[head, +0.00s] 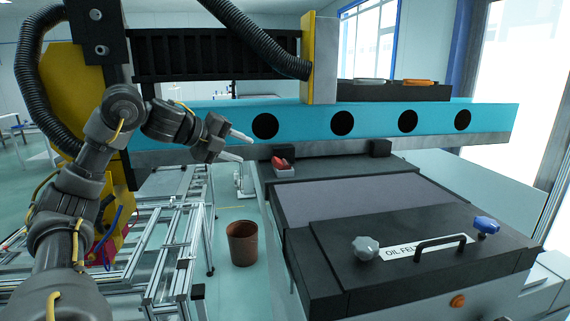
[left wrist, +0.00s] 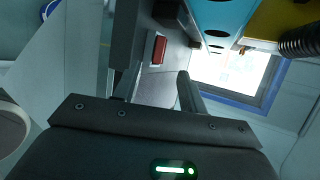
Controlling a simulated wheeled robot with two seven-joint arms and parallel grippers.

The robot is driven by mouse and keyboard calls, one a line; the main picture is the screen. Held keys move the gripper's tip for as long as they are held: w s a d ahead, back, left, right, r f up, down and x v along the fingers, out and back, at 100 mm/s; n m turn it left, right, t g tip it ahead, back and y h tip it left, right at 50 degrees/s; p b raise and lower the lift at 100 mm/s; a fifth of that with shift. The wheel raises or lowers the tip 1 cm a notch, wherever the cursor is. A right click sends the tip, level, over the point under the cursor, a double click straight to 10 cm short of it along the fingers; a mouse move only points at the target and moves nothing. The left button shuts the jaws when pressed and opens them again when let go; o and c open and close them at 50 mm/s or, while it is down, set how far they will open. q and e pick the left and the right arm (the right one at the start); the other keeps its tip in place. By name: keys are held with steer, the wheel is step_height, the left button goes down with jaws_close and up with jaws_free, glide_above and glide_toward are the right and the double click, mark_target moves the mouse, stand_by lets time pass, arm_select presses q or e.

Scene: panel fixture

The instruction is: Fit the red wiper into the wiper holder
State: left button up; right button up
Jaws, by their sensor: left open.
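The red wiper (head: 280,162) is at the left end of the dark ledge below the blue beam, on a small pale block (head: 285,173) that looks like the wiper holder. I cannot tell whether it is seated in the block or only rests on it. In the left wrist view, the red wiper (left wrist: 159,49) shows ahead of the fingers, beside the dark ledge. My left gripper (head: 245,149) is open and empty, just left of the wiper and slightly above it, apart from it. Its fingers also show in the left wrist view (left wrist: 155,88). My right gripper is not in view.
The blue beam (head: 375,120) with round holes runs behind and above the wiper. A black block (head: 381,148) stands farther right on the ledge. A dark lid with knobs and a handle (head: 441,243) is in front. A brown bin (head: 243,244) stands on the floor.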

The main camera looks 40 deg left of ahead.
mark_target(273, 160)
arm_select(q)
steer(key=p+x, duration=0.2)
steer(key=x, duration=0.3)
steer(key=p+x, duration=0.1)
steer(key=x, duration=0.4)
steer(key=shift+w+a+r+p, duration=0.1)
steer(key=shift+w+a+p, duration=0.1)
steer(key=shift+p, duration=0.15)
steer(key=shift+s, duration=0.1)
jaws_close()
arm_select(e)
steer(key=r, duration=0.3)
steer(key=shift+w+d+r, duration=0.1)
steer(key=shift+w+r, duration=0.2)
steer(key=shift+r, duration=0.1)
